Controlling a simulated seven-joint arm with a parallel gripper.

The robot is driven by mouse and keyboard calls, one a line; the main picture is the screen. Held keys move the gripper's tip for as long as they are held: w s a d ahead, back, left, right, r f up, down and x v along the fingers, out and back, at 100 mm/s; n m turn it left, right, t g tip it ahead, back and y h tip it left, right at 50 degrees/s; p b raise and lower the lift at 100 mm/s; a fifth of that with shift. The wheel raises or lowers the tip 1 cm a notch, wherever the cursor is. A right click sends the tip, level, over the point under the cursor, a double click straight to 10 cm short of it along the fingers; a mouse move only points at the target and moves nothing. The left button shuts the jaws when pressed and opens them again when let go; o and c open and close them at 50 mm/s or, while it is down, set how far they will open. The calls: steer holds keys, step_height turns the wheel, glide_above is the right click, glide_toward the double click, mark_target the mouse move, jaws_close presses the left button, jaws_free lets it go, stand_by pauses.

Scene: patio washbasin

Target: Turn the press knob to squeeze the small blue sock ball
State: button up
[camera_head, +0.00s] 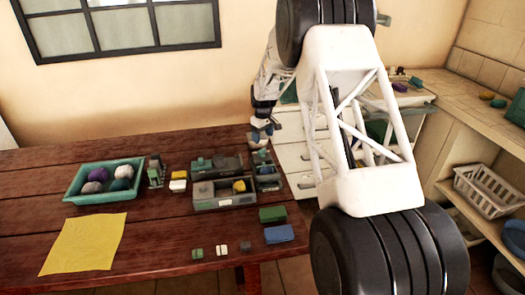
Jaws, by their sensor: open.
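My gripper (263,126) points down over the far right end of the table. It is open. A small round item (258,140), partly pale and partly bluish, shows just below the fingertips; I cannot tell whether it is the small blue sock ball or whether the gripper touches it. Below it stands a small dark grey device (267,171) with stacked parts; it may be the press, but its knob is not clear. Another upright grey-green device (155,171) stands left of centre.
A teal tray (72,191) at left holds several coloured balls. Grey boxes (225,204) stand near the gripper, one with a yellow ball (239,186). A yellow cloth (84,245), green block (272,214) and blue block (279,234) lie in front.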

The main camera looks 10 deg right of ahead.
mark_target(263, 150)
steer(key=shift+n, duration=0.4)
steer(key=shift+f, duration=0.1)
steer(key=shift+f, duration=3.8)
steer(key=c, duration=0.9)
